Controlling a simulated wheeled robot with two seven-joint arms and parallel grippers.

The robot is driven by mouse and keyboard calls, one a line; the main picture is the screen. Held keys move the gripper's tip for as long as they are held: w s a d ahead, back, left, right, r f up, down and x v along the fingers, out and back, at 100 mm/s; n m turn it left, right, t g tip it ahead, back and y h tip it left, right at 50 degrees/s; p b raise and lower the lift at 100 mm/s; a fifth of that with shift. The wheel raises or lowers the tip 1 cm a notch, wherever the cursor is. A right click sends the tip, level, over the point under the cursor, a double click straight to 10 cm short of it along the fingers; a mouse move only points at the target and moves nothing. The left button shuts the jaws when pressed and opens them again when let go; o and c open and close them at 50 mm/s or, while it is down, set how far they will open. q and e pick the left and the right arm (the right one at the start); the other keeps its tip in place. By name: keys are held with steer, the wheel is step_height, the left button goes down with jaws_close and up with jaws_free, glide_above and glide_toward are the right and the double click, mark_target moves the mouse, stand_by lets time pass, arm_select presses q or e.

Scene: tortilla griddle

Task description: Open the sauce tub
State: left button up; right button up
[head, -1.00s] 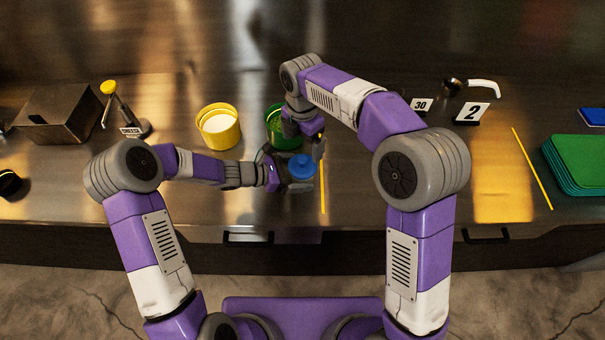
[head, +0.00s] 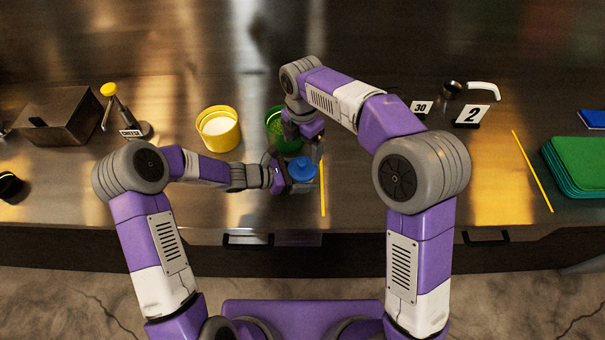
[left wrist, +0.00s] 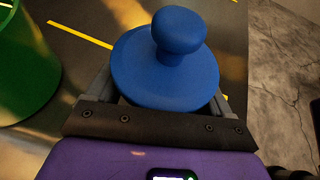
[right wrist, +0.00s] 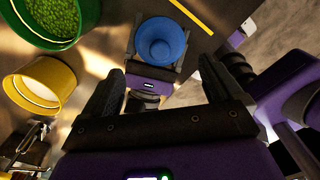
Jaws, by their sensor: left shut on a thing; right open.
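The sauce tub is blue, with a round blue lid (left wrist: 165,75) topped by a knob (left wrist: 179,32). The lid sits on the tub in the left wrist view and hides most of the body. In the head view the blue lid (head: 302,167) is near the counter's front edge. My left gripper (head: 288,176) is shut on the tub, its fingers on either side below the lid. My right gripper (head: 307,142) is open and empty, above and just behind the tub. In the right wrist view the blue lid (right wrist: 160,42) lies beyond and between its open fingers (right wrist: 162,72).
A green tub (head: 275,122) of green bits stands close behind my right gripper. A yellow tub (head: 218,130) of white contents is left of it. A yellow strip (head: 322,188) lies just right of the sauce tub.

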mark_target(303, 160)
steer(key=shift+w+r, duration=0.1)
steer(key=shift+r, duration=0.25)
steer(key=shift+c, duration=1.2)
step_height(303, 160, up, 4)
steer(key=n, duration=0.3)
steer(key=shift+w, duration=0.1)
steer(key=shift+c, duration=1.4)
steer(key=shift+n, duration=0.7)
step_height(303, 160, down, 11)
steer(key=shift+r, duration=0.15)
jaws_close()
steer(key=shift+r, duration=0.2)
